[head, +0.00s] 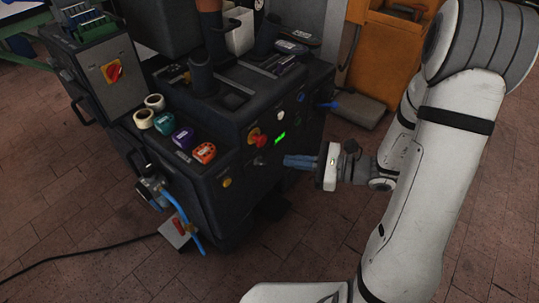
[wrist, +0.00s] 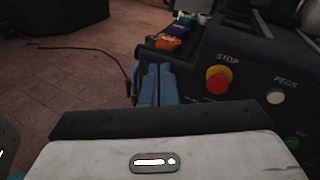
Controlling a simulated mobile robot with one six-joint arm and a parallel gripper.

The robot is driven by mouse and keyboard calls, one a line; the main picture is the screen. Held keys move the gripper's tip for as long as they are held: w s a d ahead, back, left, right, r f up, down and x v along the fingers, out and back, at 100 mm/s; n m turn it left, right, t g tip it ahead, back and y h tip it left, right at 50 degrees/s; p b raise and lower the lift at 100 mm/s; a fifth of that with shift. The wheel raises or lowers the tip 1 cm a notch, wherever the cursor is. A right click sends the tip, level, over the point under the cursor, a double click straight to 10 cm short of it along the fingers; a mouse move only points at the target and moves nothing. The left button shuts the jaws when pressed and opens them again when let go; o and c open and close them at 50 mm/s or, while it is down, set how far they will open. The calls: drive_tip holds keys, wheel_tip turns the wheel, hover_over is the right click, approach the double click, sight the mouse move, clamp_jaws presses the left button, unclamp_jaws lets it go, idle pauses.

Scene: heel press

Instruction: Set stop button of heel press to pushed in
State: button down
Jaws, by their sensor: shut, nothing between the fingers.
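The heel press (head: 225,120) is a dark machine at the centre of the head view. Its stop button (head: 260,140) is a red mushroom knob on a yellow ring on the front panel. In the wrist view the stop button (wrist: 217,82) sits right of centre under the word STOP; whether it is in or out I cannot tell. My gripper (head: 287,161) has blue fingers, shut and empty, in front of the panel, apart from the button. In the wrist view my gripper (wrist: 157,72) shows left of the button.
A white PEGS button (wrist: 275,97) and a green button (wrist: 292,143) are right of the stop button. Tape rolls (head: 205,153) lie on the press's left ledge. A red foot pedal (head: 178,229) and cable lie on the floor. Brick floor (head: 300,240) in front is clear.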

sight(264, 142)
drive_tip(key=w+d+f+m+t+h+b, duration=0.1)
drive_tip(key=w+d+f+m+t+b, duration=0.2)
drive_tip(key=f, duration=0.7)
drive_tip(key=w+d+m+t, duration=0.2)
drive_tip(key=m+t, duration=0.1)
drive_tip(key=m, duration=0.1)
drive_tip(key=shift+w+t+h, duration=0.3)
drive_tip(key=shift+t+h, duration=0.1)
drive_tip(key=shift+b, duration=0.3)
drive_tip(key=b+x, duration=0.3)
drive_tip(key=x, duration=1.1)
drive_tip(key=shift+b, duration=0.35)
drive_tip(key=shift+d, duration=0.1)
